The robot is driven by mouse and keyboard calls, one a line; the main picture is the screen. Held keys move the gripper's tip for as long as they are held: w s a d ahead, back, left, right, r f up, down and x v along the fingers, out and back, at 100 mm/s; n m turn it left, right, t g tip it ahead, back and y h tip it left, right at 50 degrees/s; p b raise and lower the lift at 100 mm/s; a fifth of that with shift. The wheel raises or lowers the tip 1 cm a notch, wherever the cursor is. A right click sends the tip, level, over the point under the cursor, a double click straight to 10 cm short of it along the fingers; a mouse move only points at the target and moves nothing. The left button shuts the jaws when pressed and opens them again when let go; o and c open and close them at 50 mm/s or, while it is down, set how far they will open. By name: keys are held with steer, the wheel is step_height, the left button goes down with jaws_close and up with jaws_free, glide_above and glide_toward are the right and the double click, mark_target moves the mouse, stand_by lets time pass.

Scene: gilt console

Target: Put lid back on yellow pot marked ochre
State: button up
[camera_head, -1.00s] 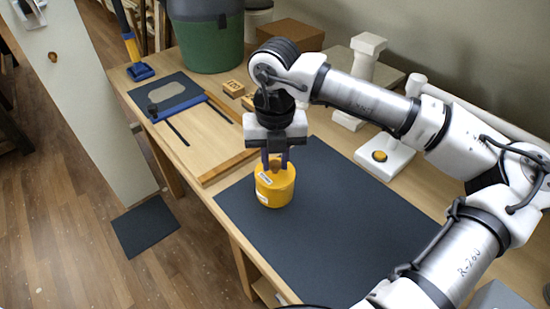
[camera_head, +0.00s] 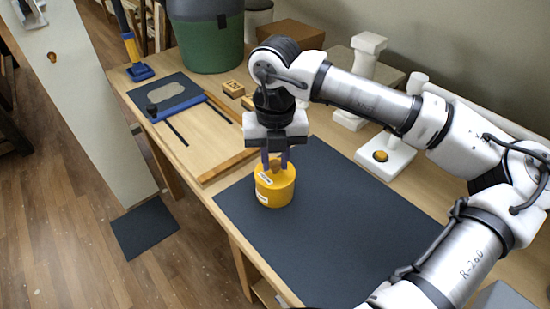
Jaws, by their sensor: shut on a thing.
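The yellow pot (camera_head: 275,192) stands upright on the dark mat (camera_head: 345,225), near its left edge. It has white labels on its side, too small to read. The lid (camera_head: 266,177) is at the top of the pot, with a brown knob (camera_head: 276,165). My gripper (camera_head: 275,162) points straight down over the pot, its fingers shut on the knob. Whether the lid is fully seated on the rim I cannot tell.
A wooden board with a blue bar (camera_head: 178,108) lies left of the mat. Small wooden blocks (camera_head: 233,88) and a green bin (camera_head: 207,45) stand behind. The mat right of the pot is clear.

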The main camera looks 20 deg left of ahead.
stand_by(0.3)
steer(key=o, duration=1.5)
steer(key=shift+r, duration=0.1)
steer(key=shift+r+p, duration=1.65)
steer(key=shift+r, duration=1.8)
jaws_close()
